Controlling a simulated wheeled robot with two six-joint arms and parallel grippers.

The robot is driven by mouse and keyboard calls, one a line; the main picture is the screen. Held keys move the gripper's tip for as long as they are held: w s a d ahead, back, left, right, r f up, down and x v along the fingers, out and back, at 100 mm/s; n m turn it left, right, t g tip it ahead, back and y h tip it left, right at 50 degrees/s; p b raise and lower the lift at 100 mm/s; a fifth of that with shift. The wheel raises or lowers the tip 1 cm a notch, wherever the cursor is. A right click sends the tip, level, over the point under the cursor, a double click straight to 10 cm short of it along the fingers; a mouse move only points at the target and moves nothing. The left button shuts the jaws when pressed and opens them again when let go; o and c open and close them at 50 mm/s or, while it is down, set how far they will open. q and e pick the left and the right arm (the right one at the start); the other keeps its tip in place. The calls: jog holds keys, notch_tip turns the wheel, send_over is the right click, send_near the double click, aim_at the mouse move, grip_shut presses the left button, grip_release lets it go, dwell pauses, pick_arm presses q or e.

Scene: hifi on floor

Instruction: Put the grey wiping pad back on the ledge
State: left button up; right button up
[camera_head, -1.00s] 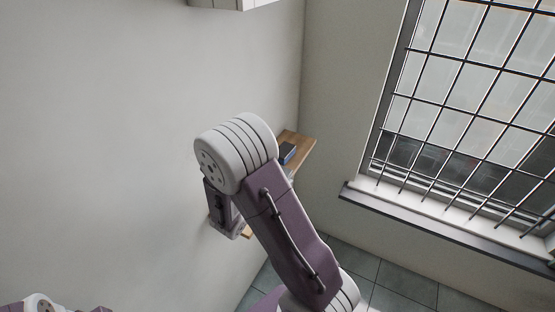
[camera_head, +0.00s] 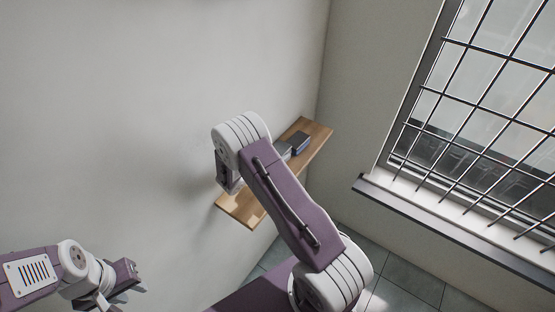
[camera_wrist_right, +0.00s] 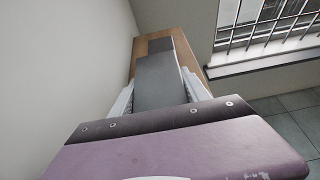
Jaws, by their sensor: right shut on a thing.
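The grey wiping pad (camera_wrist_right: 158,85) is a flat grey slab between the two light fingers of my right gripper (camera_wrist_right: 160,88), which is shut on it. In the right wrist view the pad is over the wooden ledge (camera_wrist_right: 135,62); I cannot tell whether it touches it. In the head view the ledge (camera_head: 240,209) runs along the wall towards the corner. My right arm covers the ledge's middle there and hides most of the right gripper. My left gripper (camera_head: 128,278) is at the lower left, away from the ledge; its jaw opening is unclear.
A barred window (camera_head: 480,110) with a dark sill (camera_head: 450,226) is on the right wall. The near end of the ledge is bare.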

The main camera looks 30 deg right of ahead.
jog(key=shift+s+a+r, duration=0.1)
jog(key=shift+s+a, duration=0.05)
jog(key=shift+a, duration=0.1)
notch_tip(320, 180, down, 4)
jog(key=shift+r+p, duration=0.15)
jog(key=shift+p, duration=0.45)
jog(key=shift+d+f, duration=0.2)
jog(key=shift+f, duration=0.1)
jog(key=shift+a+f+b, duration=0.1)
jog(key=shift+a+b, duration=0.1)
jog(key=shift+b, duration=0.2)
jog(key=o, duration=1.5)
